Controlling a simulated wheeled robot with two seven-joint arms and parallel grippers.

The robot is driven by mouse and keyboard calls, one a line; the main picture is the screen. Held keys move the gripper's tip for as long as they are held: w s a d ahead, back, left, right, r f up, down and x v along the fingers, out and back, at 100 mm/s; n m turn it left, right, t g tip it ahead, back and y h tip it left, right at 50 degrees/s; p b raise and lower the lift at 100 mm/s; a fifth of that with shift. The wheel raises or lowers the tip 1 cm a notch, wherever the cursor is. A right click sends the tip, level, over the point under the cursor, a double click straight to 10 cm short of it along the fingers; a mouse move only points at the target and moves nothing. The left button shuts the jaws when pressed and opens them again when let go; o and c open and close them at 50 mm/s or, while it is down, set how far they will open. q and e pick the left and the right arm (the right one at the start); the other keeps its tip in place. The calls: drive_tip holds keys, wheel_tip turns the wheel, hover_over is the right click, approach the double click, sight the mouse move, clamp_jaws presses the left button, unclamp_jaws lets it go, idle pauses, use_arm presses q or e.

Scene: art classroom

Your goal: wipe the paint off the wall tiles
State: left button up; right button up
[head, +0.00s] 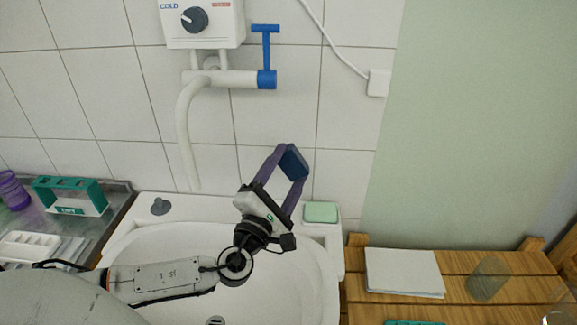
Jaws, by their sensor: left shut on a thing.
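My left gripper (288,166) reaches up from over the sink to the white wall tiles (275,115). Its purple fingers are shut on a dark blue sponge (294,161), which is tilted and close to the tiles. I cannot tell whether the sponge touches them. No paint mark shows clearly on the visible tiles; the gripper and sponge hide a small part of the wall. My right gripper is not in view.
A white spout (186,130) with a blue lever (266,50) hangs from a heater (203,22) above the sink (308,285). Green soap (320,212) lies on the sink's right corner. A teal rack (68,196) stands left; paper (403,272) and a glass (488,279) are right.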

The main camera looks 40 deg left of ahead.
use_arm(q)
drive_tip(key=shift+s+d, duration=0.4)
drive_tip(key=shift+s, duration=0.25)
drive_tip(key=shift+s+d, duration=0.4)
drive_tip(key=shift+s, duration=0.2)
